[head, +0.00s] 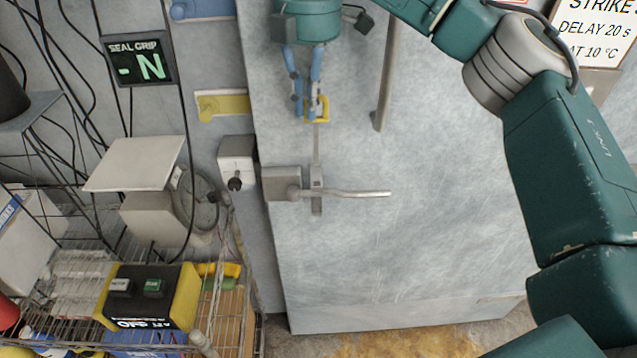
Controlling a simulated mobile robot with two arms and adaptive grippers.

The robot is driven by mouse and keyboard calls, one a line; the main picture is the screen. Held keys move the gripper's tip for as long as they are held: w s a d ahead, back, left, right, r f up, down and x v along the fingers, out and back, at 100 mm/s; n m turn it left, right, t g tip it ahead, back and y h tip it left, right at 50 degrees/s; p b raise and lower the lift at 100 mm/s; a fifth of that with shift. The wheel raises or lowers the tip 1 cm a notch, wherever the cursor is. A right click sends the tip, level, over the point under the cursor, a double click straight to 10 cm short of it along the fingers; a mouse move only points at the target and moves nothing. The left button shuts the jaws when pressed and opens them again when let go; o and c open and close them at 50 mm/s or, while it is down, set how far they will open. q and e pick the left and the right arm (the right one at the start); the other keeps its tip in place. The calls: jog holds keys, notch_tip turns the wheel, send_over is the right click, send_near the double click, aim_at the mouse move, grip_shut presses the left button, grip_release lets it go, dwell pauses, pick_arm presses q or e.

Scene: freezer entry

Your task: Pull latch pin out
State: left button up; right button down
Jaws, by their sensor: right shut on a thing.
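The latch pin has a yellow loop handle (324,106) and a thin grey shaft (317,140) that runs down the pale freezer door (430,220). The shaft's lower end meets the bracket at the latch (316,178); I cannot tell how deep it sits there. My right gripper (307,113) comes from above with its blue fingers pointing down and is shut on the yellow handle. The fingers hide part of the loop. A metal latch lever (350,193) sticks out to the right of the bracket. My left gripper is not in view.
A vertical door handle (385,75) stands right of the gripper. A latch box (237,163) sits on the frame at the door's left edge. A wire shelf with a yellow-black control box (150,295) fills the lower left. The lower door face is clear.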

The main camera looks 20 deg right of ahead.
jog(key=shift+r, duration=0.1)
jog(key=shift+r, duration=2.4)
jog(key=s+a+b, duration=0.2)
jog(key=s+b, duration=0.1)
jog(key=s, duration=0.4)
jog(key=shift+s, duration=0.35)
dwell(0.4)
jog(key=shift+a, duration=0.1)
